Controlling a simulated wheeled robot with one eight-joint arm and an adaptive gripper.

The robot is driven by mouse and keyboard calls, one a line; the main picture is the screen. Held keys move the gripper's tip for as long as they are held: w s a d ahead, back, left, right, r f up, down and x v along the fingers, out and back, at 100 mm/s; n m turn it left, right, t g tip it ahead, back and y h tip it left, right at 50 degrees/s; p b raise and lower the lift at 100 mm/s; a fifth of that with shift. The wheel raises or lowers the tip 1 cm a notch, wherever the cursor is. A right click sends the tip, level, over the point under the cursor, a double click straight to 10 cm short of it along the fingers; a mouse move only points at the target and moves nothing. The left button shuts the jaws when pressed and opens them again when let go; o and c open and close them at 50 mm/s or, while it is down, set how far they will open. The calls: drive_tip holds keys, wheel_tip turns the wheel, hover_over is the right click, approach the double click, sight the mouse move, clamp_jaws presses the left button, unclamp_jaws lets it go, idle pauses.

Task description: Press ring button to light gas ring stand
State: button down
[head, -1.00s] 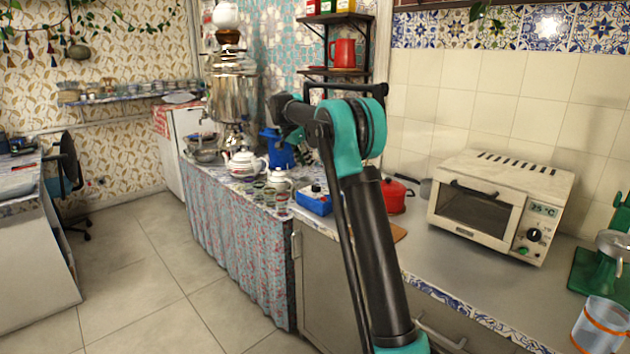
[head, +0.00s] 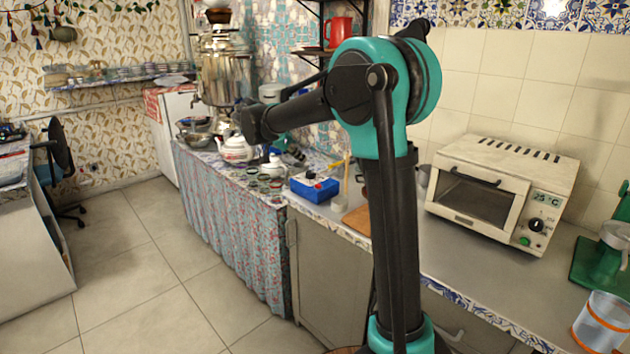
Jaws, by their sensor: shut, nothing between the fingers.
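A blue box (head: 315,188) sits on the counter near the patterned-cloth table, with a small dark and red detail on its top. I cannot make out which part is the ring button, and no lit flame shows. My arm rises in front of the counter and bends left. A small dark shape (head: 293,153) just past my forearm, above and left of the blue box, looks like my gripper, shut and empty. It appears apart from the box, but its distance is hard to judge.
A white teapot (head: 236,150) and several small glasses stand left of the box by the samovar (head: 222,75). A wooden board (head: 357,220) lies right of it. A toaster oven (head: 503,190) stands farther right. The floor at left is clear.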

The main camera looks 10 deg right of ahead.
hover_over(315, 190)
drive_tip(key=f, duration=0.6)
drive_tip(key=shift+s+a+f, duration=0.1)
drive_tip(key=shift+a+f, duration=0.1)
drive_tip(key=f, duration=0.3)
drive_tip(key=shift+w+d+f, duration=0.15)
drive_tip(key=shift+w, duration=0.1)
drive_tip(key=shift+f, duration=0.65)
drive_tip(key=shift+f, duration=0.1)
